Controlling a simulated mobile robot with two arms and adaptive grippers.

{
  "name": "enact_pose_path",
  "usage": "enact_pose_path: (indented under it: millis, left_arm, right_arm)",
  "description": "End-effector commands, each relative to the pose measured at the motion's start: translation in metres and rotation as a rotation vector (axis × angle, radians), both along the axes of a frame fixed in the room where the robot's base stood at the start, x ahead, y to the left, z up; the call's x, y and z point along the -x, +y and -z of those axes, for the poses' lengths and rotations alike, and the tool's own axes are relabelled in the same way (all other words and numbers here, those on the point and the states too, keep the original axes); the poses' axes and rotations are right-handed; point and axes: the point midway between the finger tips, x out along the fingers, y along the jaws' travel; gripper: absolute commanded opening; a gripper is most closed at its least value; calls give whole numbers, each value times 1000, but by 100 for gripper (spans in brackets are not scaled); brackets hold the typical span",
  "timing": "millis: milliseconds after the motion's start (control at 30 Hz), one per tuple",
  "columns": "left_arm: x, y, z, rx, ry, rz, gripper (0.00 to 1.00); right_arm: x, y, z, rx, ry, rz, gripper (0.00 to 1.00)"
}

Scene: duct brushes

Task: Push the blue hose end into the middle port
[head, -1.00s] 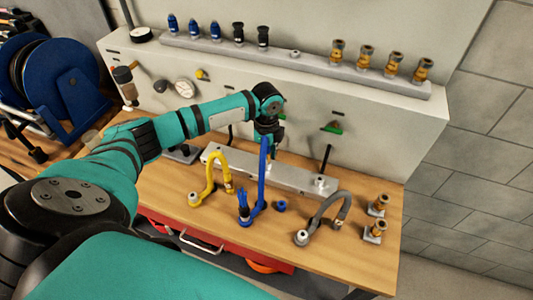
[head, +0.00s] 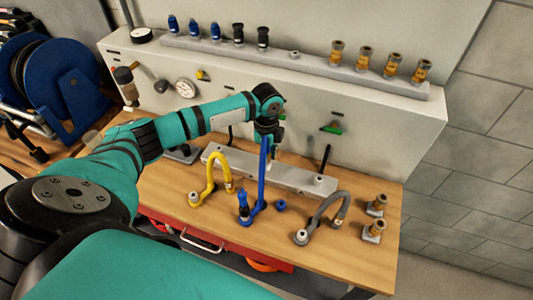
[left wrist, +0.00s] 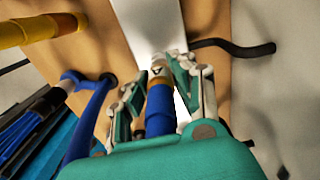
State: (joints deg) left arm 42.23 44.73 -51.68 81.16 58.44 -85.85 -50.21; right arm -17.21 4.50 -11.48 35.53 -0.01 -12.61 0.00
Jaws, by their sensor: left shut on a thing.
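My left gripper (head: 268,137) is shut on the blue hose (head: 262,172) near its upper end, above the middle of the grey port bar (head: 292,177). In the left wrist view the blue hose (left wrist: 160,112) lies between the fingers (left wrist: 157,92). Its end has a tan collar and a pale tip (left wrist: 157,68), pointing toward the pale bar (left wrist: 150,25). The middle port is hidden by my gripper and the hose, so I cannot tell whether the tip touches it. My right gripper is not in view.
A yellow hose (head: 210,180) stands left of the blue one, and a grey hose (head: 325,215) stands right. Brass fittings (head: 374,230) stand at the table's right end. A wall panel (head: 370,130) rises behind the bar. The table front between the hoses is partly clear.

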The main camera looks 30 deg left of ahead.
Motion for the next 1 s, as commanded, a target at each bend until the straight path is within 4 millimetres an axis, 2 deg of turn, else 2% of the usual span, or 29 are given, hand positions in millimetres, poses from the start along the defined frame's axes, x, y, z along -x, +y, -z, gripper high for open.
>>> enact_pose_path:
  millis: [767,800,1000]
  left_arm:
    - [0,0,11,0,0,0,0]
    - [0,0,11,0,0,0,28]
    - [0,0,10,0,0,0,51]
  right_arm:
    - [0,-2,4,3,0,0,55]
    - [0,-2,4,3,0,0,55]
    - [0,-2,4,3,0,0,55]
